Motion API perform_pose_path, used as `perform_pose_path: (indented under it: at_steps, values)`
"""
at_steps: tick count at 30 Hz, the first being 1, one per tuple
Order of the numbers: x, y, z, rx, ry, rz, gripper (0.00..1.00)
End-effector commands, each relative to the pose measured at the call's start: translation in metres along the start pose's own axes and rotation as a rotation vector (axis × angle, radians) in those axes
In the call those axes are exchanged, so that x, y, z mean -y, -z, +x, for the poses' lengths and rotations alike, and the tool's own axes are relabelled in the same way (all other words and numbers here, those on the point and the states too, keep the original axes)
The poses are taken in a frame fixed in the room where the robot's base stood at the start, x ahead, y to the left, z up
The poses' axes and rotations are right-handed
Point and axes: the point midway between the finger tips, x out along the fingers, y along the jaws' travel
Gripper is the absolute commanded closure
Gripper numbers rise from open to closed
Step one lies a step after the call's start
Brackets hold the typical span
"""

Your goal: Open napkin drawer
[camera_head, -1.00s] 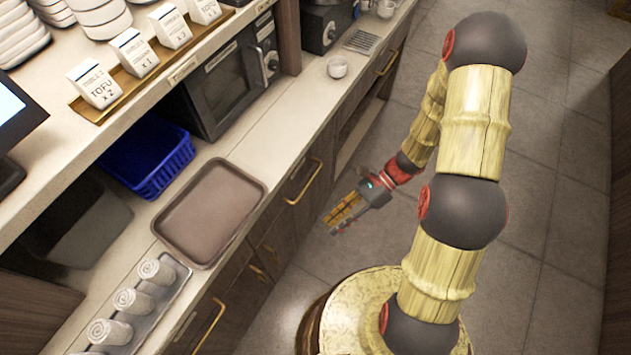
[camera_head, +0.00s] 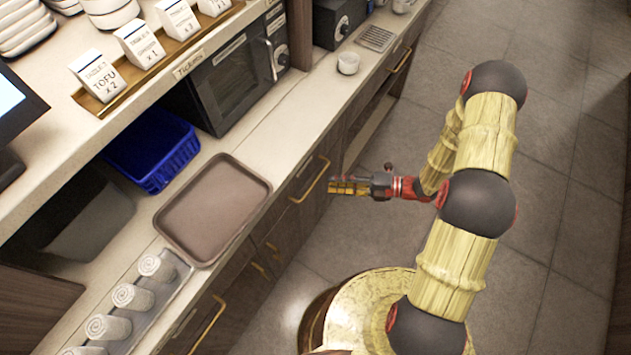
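The counter has dark wooden drawer fronts with gold handles, and I cannot tell which is the napkin drawer. One drawer front has a gold handle (camera_head: 312,181) right of the brown tray, and it looks closed. A second gold handle (camera_head: 209,326) is at lower left, below the rolled white towels (camera_head: 132,297). A third handle (camera_head: 400,61) is farther back. My gripper (camera_head: 334,186) points left toward the first handle, just right of it. It appears apart from the handle and empty. Its fingers are too small to tell whether they are open.
On the counter are a brown tray (camera_head: 257,190), a blue basket (camera_head: 187,150), a small white cup (camera_head: 348,63) and a dark microwave (camera_head: 235,85). Order cards stand on the shelf above. The tiled floor (camera_head: 560,210) right of the counter is clear around my arm.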

Motion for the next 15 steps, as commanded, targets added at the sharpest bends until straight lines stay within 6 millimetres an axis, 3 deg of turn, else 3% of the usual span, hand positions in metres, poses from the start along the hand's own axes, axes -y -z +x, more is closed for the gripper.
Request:
perform_pose_path:
  at_steps: [9,15]
  values:
    - [0.003,0.002,0.047,-0.007,0.001,-0.003,0.72]
    - [0.002,0.001,0.068,-0.004,0.001,-0.004,0.72]
